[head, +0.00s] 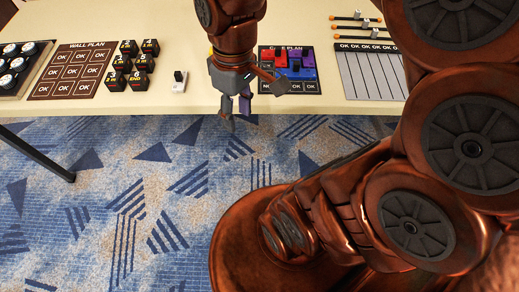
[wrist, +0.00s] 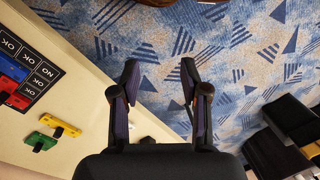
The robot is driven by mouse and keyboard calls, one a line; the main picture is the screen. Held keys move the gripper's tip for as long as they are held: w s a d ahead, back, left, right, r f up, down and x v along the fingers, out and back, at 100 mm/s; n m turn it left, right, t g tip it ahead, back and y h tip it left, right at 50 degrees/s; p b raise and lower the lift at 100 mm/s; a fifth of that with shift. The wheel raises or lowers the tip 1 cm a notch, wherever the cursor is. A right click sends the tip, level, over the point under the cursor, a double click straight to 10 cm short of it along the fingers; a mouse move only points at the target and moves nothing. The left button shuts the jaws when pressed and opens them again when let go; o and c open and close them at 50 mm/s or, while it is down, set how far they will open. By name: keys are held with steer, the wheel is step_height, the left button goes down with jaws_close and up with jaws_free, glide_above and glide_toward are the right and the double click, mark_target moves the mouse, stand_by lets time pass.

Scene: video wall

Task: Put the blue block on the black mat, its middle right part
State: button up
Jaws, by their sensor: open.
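The black mat (head: 305,87), headed with a partly hidden "PLAN" title, lies near the table's front edge. Blue (head: 302,74), red and purple pieces sit on it close together, and my arm covers its left part. In the wrist view a blue block (wrist: 12,68) lies on the mat (wrist: 45,72) at the left edge, touching or close to red ones. The mat is cut off there. My gripper (head: 236,110) points down just left of the mat, beyond the table's front edge in the picture. Its two fingers (wrist: 160,66) are apart, with only carpet between them.
A yellow piece (wrist: 60,126) and a green piece (wrist: 40,141) lie beside the mat. A white switch (head: 179,82), several black blocks (head: 139,80) and a brown wall-plan mat (head: 72,73) are left. A grey striped board (head: 372,75) is right. Dark boxes (wrist: 292,120) stand on the floor.

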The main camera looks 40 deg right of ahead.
steer(key=s+f+m+h, duration=0.1)
steer(key=s+f+m, duration=0.2)
steer(key=s, duration=0.5)
steer(key=shift+s+a+f+m+g, duration=0.2)
steer(key=shift+s+a+m+g, duration=0.2)
steer(key=shift+m, duration=0.2)
step_height(320, 180, up, 9)
steer(key=p, duration=0.8)
steer(key=shift+f+p, duration=0.15)
steer(key=shift+p, duration=0.15)
